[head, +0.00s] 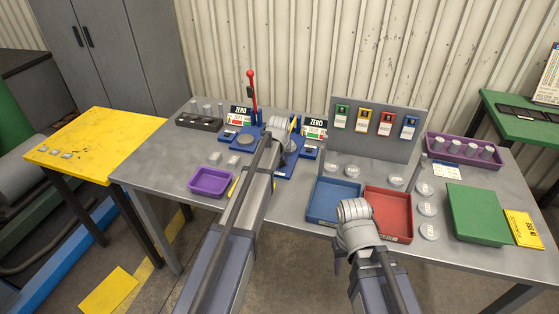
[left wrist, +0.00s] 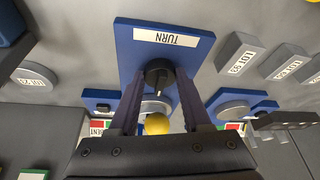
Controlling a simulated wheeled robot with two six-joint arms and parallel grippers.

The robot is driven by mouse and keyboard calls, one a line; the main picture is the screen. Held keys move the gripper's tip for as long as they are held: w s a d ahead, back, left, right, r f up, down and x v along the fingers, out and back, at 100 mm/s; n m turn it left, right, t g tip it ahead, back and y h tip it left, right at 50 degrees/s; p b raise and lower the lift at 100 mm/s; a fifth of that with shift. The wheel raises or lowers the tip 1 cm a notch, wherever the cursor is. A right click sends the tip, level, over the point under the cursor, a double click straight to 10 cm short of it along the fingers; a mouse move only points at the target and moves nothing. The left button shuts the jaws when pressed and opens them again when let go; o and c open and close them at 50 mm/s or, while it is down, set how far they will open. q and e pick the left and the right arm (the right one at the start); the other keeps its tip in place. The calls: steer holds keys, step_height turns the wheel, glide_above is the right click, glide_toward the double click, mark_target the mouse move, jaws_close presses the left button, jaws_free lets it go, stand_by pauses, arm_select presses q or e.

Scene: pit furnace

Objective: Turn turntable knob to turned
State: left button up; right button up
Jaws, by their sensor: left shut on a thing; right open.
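The turntable is a blue base marked TURN (left wrist: 140,48) with a dark round knob (left wrist: 160,70), seen in the left wrist view. My left gripper (left wrist: 160,82) has its two fingers on either side of the knob and is shut on it. A yellow ball (left wrist: 157,123) shows between the fingers, nearer the palm. In the head view my left arm covers the knob, and only part of the blue base (head: 290,168) shows. My right gripper (head: 339,260) is over the table's front edge by the blue tray, apart from the turntable; its fingers are mostly hidden.
A lever with a red knob (head: 251,75) and ZERO displays (head: 315,128) stand behind my left gripper. A purple tray (head: 210,181) is to the left, with blue (head: 333,201) and red (head: 388,213) trays to the right. Grey labelled blocks (left wrist: 238,54) lie beside the base.

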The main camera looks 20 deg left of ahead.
arm_select(q)
jaws_close()
steer(key=m, duration=0.2)
steer(key=m+h, duration=0.1)
steer(key=m, duration=0.1)
steer(key=shift+a+h, duration=0.2)
steer(key=shift+h, duration=0.1)
steer(key=m, duration=0.2)
steer(key=m+h, duration=0.1)
steer(key=m, duration=0.1)
steer(key=shift+w+a+m+h, duration=0.15)
steer(key=shift+a+m+h, duration=0.05)
steer(key=shift+m+h, duration=0.1)
steer(key=m, duration=0.2)
steer(key=m+g+h, duration=0.1)
steer(key=m, duration=0.1)
steer(key=shift+w+a+m, duration=0.15)
steer(key=shift+m, duration=0.15)
steer(key=shift+w+m+g+h, duration=0.1)
steer(key=shift+m+g+h, duration=0.15)
steer(key=shift+m+g, duration=0.6)
steer(key=shift+m+g+h, duration=0.25)
steer(key=shift+m, duration=1.2)
